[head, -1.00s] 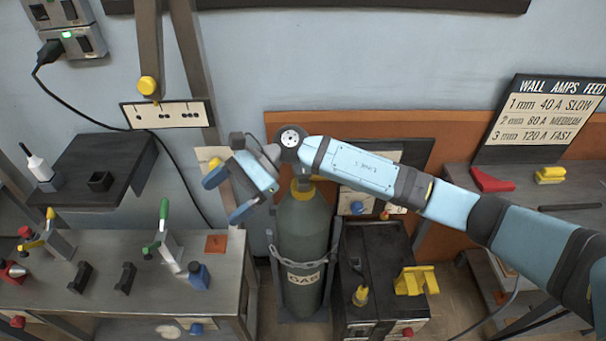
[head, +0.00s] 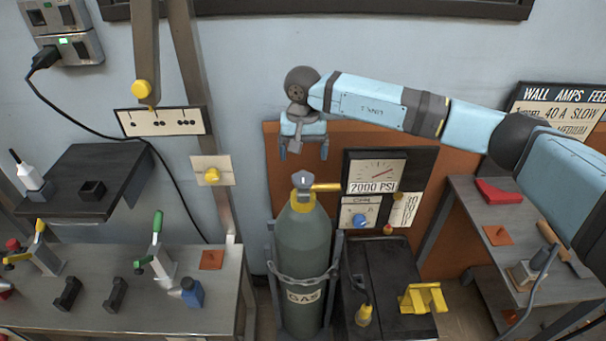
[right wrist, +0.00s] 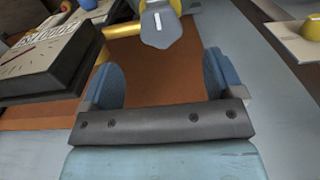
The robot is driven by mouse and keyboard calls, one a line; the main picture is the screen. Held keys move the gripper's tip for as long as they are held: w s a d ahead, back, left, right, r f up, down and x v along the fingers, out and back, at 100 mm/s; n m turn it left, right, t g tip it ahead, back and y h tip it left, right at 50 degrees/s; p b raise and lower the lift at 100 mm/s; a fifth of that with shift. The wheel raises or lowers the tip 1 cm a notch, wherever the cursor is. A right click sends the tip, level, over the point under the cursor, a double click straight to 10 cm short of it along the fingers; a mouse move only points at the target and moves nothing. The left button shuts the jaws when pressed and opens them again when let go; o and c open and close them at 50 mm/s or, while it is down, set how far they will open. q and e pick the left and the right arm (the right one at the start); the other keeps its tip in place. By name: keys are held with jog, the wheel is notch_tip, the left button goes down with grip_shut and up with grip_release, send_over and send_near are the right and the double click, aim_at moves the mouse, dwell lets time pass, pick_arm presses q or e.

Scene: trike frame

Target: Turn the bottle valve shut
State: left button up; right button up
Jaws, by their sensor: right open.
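The green gas bottle (head: 303,245) stands upright, held by a chain, with a yellow collar at its neck. Its grey valve handle (head: 302,181) sits on top, beside a yellow outlet tube (head: 326,187) that runs right. In the right wrist view the valve handle (right wrist: 160,22) shows beyond the jaws with a white mark on it. My right gripper (head: 303,152) is above the valve, pointing down, apart from it. In the right wrist view its blue fingers (right wrist: 163,85) are spread with nothing between them. My left gripper is not in view.
A gauge (head: 375,172) reading 2000 PSI stands right of the valve, near the gripper. A black cabinet (head: 395,262) with a yellow bracket (head: 422,298) is beside the bottle. A metal bench (head: 130,290) with clamps is at left. The wall behind is flat.

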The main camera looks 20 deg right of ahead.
aim_at(303, 177)
notch_tip(303, 177, down, 8)
jog(key=shift+r, duration=0.25)
jog(key=c, duration=0.9)
